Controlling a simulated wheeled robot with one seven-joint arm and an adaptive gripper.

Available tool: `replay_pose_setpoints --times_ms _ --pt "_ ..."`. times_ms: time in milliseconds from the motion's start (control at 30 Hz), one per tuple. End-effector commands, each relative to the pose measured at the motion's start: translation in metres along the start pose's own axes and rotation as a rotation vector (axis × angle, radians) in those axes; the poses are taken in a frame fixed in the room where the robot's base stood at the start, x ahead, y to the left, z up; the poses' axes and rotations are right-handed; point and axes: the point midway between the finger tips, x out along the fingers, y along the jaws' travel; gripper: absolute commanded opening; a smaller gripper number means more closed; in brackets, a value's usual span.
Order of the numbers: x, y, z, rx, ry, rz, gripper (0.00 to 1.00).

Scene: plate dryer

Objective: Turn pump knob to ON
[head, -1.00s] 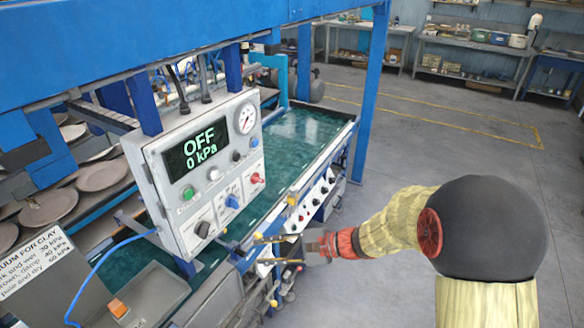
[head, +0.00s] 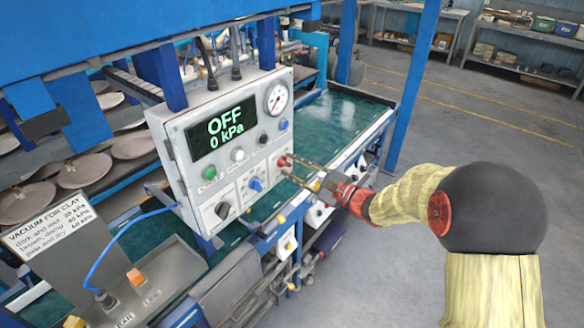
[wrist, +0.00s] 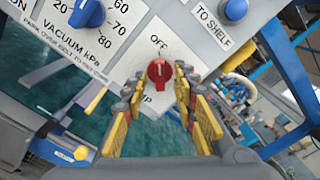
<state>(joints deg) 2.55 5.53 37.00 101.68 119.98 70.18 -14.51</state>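The pump knob (wrist: 159,71) is red, with a white line pointing up toward "OFF" in the wrist view. It also shows at the lower right of the control box in the head view (head: 284,160). My gripper (wrist: 155,100) is open, its yellow-padded fingers spread left and right of the knob in the wrist view. In the head view my gripper (head: 288,168) is at the red knob; I cannot tell whether it touches. The label below the knob is partly hidden, ending in "MP". The display (head: 222,130) reads "OFF 0 kPa".
The control box (head: 165,135) also carries a blue vacuum dial (head: 256,184), a black knob (head: 222,210), several buttons and a gauge (head: 277,98). A green belt (head: 340,120) runs behind. Open floor lies right.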

Motion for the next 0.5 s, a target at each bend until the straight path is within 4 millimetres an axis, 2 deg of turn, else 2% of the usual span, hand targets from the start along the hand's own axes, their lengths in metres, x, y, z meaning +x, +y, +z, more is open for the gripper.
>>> replay_pose_setpoints --times_ms 100,367,500 --pt "0.0059 -0.0005 0.0004 -0.001 -0.001 0.000 0.28" --pt "0.0068 -0.0006 0.0005 -0.001 0.000 0.000 0.28" --pt "0.0067 -0.0004 0.0004 -0.001 0.000 0.000 0.20"
